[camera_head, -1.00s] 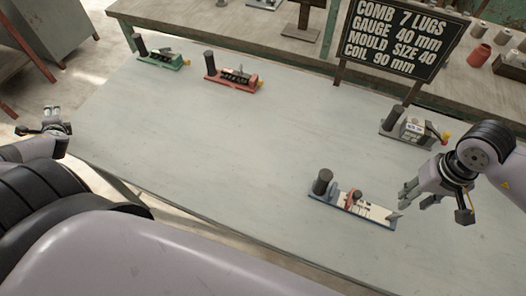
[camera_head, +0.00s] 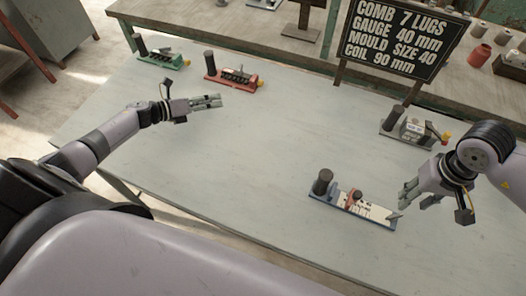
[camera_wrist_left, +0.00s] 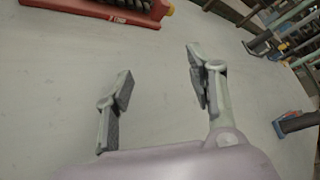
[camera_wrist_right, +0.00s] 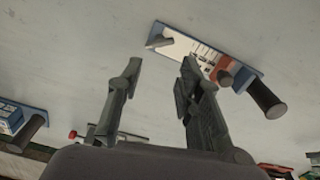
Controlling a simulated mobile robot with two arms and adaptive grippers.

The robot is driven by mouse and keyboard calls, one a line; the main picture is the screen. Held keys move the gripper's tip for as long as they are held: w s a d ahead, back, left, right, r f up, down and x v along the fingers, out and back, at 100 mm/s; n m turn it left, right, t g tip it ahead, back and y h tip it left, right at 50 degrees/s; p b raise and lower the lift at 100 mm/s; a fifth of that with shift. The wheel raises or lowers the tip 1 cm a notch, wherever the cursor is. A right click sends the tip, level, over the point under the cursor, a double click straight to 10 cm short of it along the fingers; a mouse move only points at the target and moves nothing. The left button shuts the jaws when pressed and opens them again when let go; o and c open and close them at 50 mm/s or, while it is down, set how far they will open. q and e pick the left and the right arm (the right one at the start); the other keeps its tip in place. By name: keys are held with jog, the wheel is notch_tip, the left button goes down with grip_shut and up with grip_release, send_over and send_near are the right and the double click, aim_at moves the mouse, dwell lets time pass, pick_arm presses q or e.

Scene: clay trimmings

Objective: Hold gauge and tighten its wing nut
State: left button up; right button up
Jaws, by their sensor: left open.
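The gauge (camera_head: 341,208) lies on the front right of the table, a blue base with a dark upright cylindrical handle, a pale marked scale and a red slider. A dark knob-like part, possibly the wing nut (camera_head: 358,195), sits at the slider; its shape is too small to tell. My right gripper (camera_head: 404,196) is open and empty beside the gauge's right end. The gauge (camera_wrist_right: 190,45) lies beyond its open fingers (camera_wrist_right: 160,72) in the right wrist view. My left gripper (camera_head: 219,101) is open and empty over the table, left of the gauge; its spread fingers (camera_wrist_left: 160,80) show clearly.
A green tool (camera_head: 165,60) and a red tool (camera_head: 232,82) stand at the back left. A grey tool (camera_head: 408,128) stands at the back right, behind my right gripper. A black sign (camera_head: 402,38) stands behind the table (camera_head: 250,170). The table's middle is clear.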

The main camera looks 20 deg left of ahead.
aim_at(325, 178)
pick_arm(q)
jog(key=s+d+m+g+h, duration=0.1)
jog(key=d+m+h, duration=0.1)
jog(key=d, duration=0.3)
jog(key=s+d+m+g+h, duration=0.2)
jog(key=d+m, duration=0.3)
jog(key=s+d+m+g+h, duration=0.1)
jog(key=d+m+h, duration=0.1)
jog(key=d, duration=0.3)
jog(key=shift+s+d+r+m+g, duration=0.2)
jog(key=shift+r+m+g, duration=0.1)
jog(key=shift+m, duration=0.4)
jog(key=s+d+r+m+g+h, duration=0.1)
jog(key=s+d+m+g, duration=0.1)
jog(key=d+m, duration=0.1)
jog(key=s+d+m+g+h, duration=0.2)
jog(key=d+m, duration=0.1)
jog(key=m, duration=0.1)
jog(key=s+d+r+m+g+h, duration=0.1)
jog(key=s+d+m+g, duration=0.2)
jog(key=shift+s+d+r+m, duration=0.1)
jog(key=shift+d+r+m, duration=0.15)
jog(key=shift+r+m, duration=0.05)
jog(key=d, duration=1.7)
jog(key=shift+d, duration=0.15)
jog(key=shift+c, duration=0.2)
grip_shut()
